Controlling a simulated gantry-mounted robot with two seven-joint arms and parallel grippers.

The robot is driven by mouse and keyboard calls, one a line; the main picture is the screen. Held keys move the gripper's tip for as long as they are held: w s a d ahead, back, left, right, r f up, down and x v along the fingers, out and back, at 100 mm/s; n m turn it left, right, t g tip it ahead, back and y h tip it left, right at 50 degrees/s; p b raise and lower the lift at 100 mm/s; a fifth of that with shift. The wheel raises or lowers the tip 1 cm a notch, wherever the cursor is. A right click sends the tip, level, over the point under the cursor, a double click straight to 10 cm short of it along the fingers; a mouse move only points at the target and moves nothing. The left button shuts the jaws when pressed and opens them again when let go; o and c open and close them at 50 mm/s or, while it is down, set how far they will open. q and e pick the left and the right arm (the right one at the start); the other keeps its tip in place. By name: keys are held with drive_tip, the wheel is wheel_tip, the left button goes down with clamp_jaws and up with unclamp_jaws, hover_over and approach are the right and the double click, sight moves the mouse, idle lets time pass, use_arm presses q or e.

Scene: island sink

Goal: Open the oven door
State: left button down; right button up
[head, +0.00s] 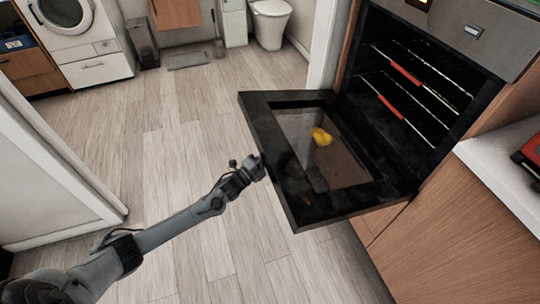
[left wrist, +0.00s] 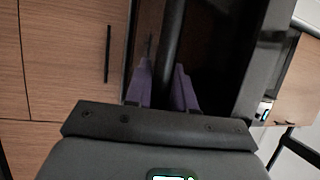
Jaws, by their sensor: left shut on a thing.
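The oven door (head: 385,193) is swung down, well open, with its inner side and glass window facing up in the head view. My left gripper (head: 257,168) is at the door's outer edge. In the left wrist view its purple fingers (left wrist: 163,88) are on either side of a dark bar, the oven door handle (left wrist: 173,40), and shut on it. The handle is hidden behind the door's edge in the head view. The oven cavity (head: 400,85) is exposed, with wire racks with red front strips (head: 405,74). My right gripper is not in view.
A yellow object (head: 321,136) shows at the door's window; whether it lies on or behind the glass is unclear. A white counter (head: 500,165) stands right of the oven. The wooden floor (head: 190,140) left of the door is clear. A white wall end (head: 50,190) stands at left.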

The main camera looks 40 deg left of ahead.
use_arm(q)
drive_tip(key=shift+r, duration=0.15)
drive_tip(key=c, duration=1.1)
unclamp_jaws()
drive_tip(key=shift+w+d, duration=0.1)
drive_tip(key=shift+o, duration=0.2)
